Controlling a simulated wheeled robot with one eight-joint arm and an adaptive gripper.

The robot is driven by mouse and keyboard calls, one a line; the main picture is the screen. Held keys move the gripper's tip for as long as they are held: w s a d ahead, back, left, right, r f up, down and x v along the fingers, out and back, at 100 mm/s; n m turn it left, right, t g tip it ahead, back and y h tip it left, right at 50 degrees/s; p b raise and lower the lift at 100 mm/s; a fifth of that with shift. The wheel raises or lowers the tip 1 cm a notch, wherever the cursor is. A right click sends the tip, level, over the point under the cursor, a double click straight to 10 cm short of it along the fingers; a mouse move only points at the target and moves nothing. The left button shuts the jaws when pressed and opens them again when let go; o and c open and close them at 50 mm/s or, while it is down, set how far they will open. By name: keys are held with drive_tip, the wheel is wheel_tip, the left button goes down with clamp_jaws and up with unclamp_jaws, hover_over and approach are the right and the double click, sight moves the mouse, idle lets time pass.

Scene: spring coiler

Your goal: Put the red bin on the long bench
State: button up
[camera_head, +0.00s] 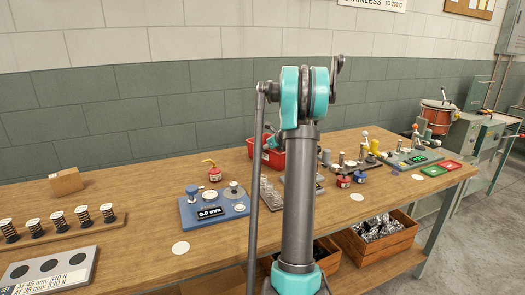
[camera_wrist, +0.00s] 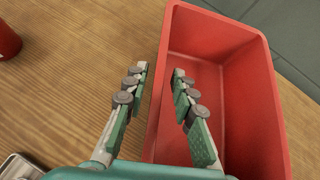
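The red bin (camera_head: 259,155) is toward the back of the long wooden bench (camera_head: 130,240), partly hidden behind my arm in the head view. In the wrist view the open, empty-looking red bin (camera_wrist: 240,110) fills the right side, with wood grain to its left. My gripper (camera_wrist: 161,72) is open at the bin's left wall. One finger is outside the wall and the other is over the inside, with a gap between them. Whether either finger touches the wall I cannot tell. In the head view my arm hides most of the gripper.
A blue gauge device (camera_head: 212,208) and a small red oil can (camera_head: 214,173) stand left of my arm. A spring rack (camera_head: 60,229) and a cardboard box (camera_head: 66,181) are further left. Several small parts crowd the right. Wooden crates (camera_head: 380,240) sit below the bench top.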

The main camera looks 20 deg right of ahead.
drive_tip(key=shift+r, duration=0.15)
drive_tip(key=v, duration=1.2)
